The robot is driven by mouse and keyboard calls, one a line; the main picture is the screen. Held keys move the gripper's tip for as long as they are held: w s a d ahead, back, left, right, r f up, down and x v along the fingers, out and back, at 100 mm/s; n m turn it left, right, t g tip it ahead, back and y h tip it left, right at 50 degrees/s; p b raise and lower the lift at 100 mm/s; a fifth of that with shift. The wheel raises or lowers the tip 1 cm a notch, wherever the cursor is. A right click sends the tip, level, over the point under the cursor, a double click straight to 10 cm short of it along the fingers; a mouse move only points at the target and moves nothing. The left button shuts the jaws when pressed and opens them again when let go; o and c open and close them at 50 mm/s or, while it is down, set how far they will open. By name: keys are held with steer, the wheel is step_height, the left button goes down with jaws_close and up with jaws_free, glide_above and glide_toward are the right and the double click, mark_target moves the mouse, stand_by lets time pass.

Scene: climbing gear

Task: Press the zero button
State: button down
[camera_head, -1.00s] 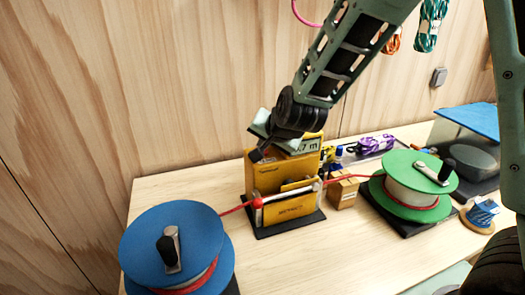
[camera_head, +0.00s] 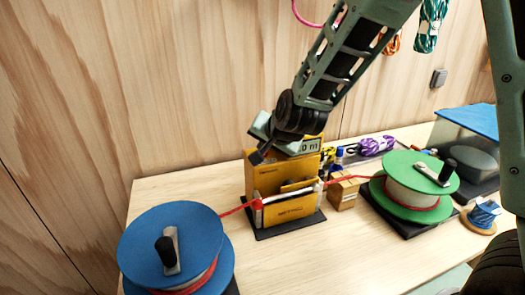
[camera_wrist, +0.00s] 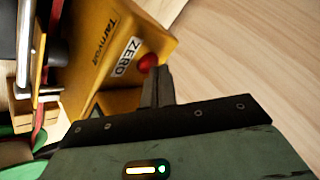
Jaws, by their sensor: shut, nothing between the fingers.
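The yellow rope meter (camera_head: 262,180) stands on a dark base on the table, between two reels. In the wrist view, its yellow housing (camera_wrist: 105,70) bears a white "ZERO" label (camera_wrist: 127,57) beside the red zero button (camera_wrist: 147,62). My gripper (camera_wrist: 157,74) is shut and empty, its fingertips right at the button and seeming to touch it, covering part of it. In the head view, my gripper (camera_head: 257,157) is at the meter's top left, and the button cannot be made out. The display (camera_head: 310,145) is partly covered; what shows reads "0 m".
A blue reel (camera_head: 190,235) stands at front left and a green reel (camera_head: 405,175) at right, with red rope running through the meter.

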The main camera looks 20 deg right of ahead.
steer(key=shift+r+p, duration=0.65)
steer(key=shift+r, duration=0.2)
step_height(320, 180, up, 5)
steer(key=p, duration=0.4)
steer(key=shift+p, duration=0.4)
